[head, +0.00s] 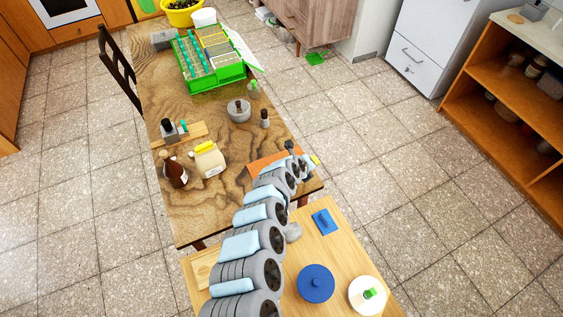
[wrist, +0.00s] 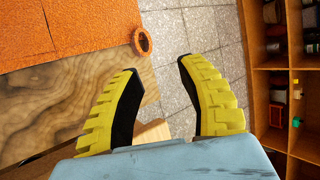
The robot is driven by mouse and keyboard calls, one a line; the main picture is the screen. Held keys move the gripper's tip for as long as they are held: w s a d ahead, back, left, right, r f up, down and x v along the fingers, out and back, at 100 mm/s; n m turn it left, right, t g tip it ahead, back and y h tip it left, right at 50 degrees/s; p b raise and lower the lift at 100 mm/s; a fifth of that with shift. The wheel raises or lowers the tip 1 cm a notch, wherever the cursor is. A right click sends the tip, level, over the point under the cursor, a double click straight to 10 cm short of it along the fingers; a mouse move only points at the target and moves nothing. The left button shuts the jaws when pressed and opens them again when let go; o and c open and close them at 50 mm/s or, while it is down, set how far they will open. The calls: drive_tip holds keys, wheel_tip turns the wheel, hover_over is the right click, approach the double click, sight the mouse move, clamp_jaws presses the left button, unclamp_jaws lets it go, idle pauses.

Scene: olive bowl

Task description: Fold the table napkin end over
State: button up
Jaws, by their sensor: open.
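The orange table napkin (head: 264,161) lies on the wooden table near its right edge, partly hidden behind my arm in the head view. In the wrist view the napkin (wrist: 75,28) fills the upper left. A small orange-brown ring or loop (wrist: 142,41) sits at its right end, seen against the floor tiles. My gripper (wrist: 157,66) is open, with nothing between its black and yellow fingers. The ring appears just above and between the fingertips, apart from them. In the head view my gripper (head: 311,159) is at the table's right edge, with its fingers mostly hidden.
The wooden table (head: 225,222) also holds a brown bottle (head: 174,172), a beige yellow-topped container (head: 208,160), a grey lidded pot (head: 239,110) and a green crate (head: 215,78). A lighter board (head: 332,252) with blue and white round items stands in front. Open floor lies to the right.

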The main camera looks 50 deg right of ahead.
drive_tip(key=r+p, duration=0.1)
drive_tip(key=s+r+p, duration=0.1)
drive_tip(key=r+p, duration=0.1)
drive_tip(key=a+r+p, duration=0.1)
drive_tip(key=shift+s+r, duration=0.15)
drive_tip(key=shift+r, duration=0.1)
idle(0.5)
